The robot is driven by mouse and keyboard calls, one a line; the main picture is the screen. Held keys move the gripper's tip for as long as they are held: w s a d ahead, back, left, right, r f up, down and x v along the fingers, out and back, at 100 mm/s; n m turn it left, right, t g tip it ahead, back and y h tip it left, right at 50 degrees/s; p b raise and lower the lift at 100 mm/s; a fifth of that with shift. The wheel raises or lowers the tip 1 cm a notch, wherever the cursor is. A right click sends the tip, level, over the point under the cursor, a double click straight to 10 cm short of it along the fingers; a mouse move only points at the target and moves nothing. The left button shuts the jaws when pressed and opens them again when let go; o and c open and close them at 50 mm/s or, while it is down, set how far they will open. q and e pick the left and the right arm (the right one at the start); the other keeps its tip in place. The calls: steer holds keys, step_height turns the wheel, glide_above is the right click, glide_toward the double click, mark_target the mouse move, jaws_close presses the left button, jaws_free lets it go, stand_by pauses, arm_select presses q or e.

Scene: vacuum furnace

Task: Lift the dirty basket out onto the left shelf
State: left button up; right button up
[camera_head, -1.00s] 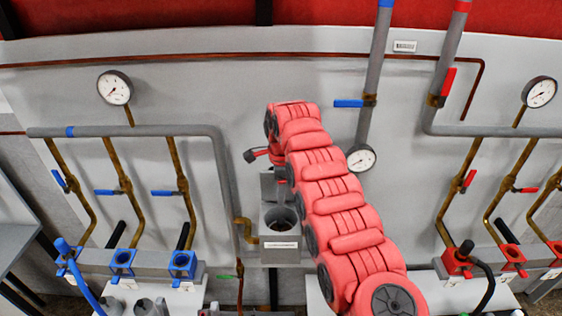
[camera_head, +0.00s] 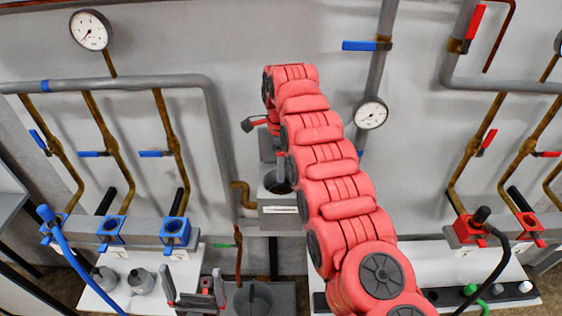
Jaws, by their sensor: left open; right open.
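I cannot make out a dirty basket. A grey open-topped chamber (camera_head: 284,214) with a dark round opening stands at the wall in the centre. My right arm's red links rise from the bottom right, and my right gripper (camera_head: 280,165) hangs by this opening, mostly hidden behind the arm. My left gripper (camera_head: 195,284) is at the bottom edge, open, its dark fingers apart with nothing seen between them. A white shelf (camera_head: 170,272) is at the lower left, holding grey bottles (camera_head: 140,280); I cannot tell if it is the left shelf named.
A grey unit with a round opening (camera_head: 278,296) is right of my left gripper. Blue valves (camera_head: 175,231) and a blue hose (camera_head: 75,260) are left; red valves (camera_head: 468,230) and a black hose (camera_head: 497,275) are right. Pipes and gauges (camera_head: 371,113) line the wall.

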step_height(320, 180, down, 6)
steer(key=shift+s+d+f+p, duration=0.1)
steer(key=shift+d+p, duration=0.05)
steer(key=shift+p, duration=0.9)
steer(key=shift+f, duration=0.6)
jaws_close()
steer(key=shift+r, duration=0.2)
